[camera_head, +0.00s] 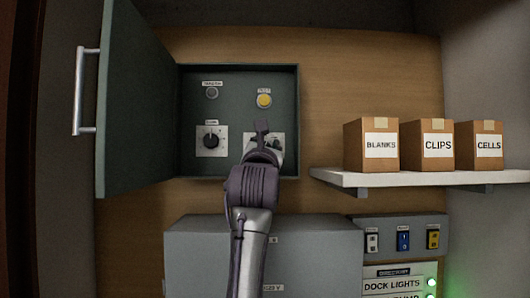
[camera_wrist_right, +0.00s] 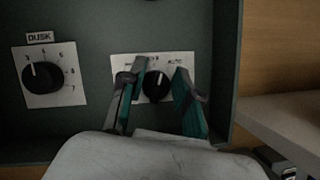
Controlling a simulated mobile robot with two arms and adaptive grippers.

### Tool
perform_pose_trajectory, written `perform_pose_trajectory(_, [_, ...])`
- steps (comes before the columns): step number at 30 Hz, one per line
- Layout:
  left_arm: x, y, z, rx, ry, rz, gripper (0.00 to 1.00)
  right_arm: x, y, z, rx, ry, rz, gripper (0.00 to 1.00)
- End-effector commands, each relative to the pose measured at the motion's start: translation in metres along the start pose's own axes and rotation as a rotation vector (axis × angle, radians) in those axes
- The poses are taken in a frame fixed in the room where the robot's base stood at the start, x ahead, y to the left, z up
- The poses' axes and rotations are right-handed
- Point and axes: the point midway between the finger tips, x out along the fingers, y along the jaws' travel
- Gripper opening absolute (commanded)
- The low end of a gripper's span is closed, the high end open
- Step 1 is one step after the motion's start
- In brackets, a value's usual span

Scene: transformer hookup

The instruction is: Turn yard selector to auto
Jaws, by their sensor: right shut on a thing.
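The right-hand selector knob (camera_wrist_right: 157,88) is black and round on a white plate (camera_wrist_right: 128,70) inside the open cabinet. In the head view the gripper hides most of this knob. My left gripper is not in view.
A second dial labelled DUSK (camera_wrist_right: 43,78) is to the left. Above are a grey lamp (camera_head: 212,92) and a yellow lamp (camera_head: 264,101). The cabinet door (camera_head: 140,100) stands open at left. A shelf (camera_head: 420,179) with boxes is at right; switches (camera_head: 403,241) are below it.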

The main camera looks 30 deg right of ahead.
Motion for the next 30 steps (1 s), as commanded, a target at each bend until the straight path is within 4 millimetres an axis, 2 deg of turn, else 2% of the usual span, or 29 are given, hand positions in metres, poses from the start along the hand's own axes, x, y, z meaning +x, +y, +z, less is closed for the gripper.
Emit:
perform_pose_trajectory(4, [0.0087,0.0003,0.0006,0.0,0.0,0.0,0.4,-0.0012,0.0005,-0.0019,0.121,0.002,-0.045,0.0])
perform_pose_trajectory(15, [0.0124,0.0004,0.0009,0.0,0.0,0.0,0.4,-0.0005,-0.0012,-0.0008,0.351,0.002,-0.143,0.0])
perform_pose_trajectory(30, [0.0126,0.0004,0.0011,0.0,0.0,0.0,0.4,-0.0002,-0.0032,-0.001,0.444,0.001,-0.184,0.0])
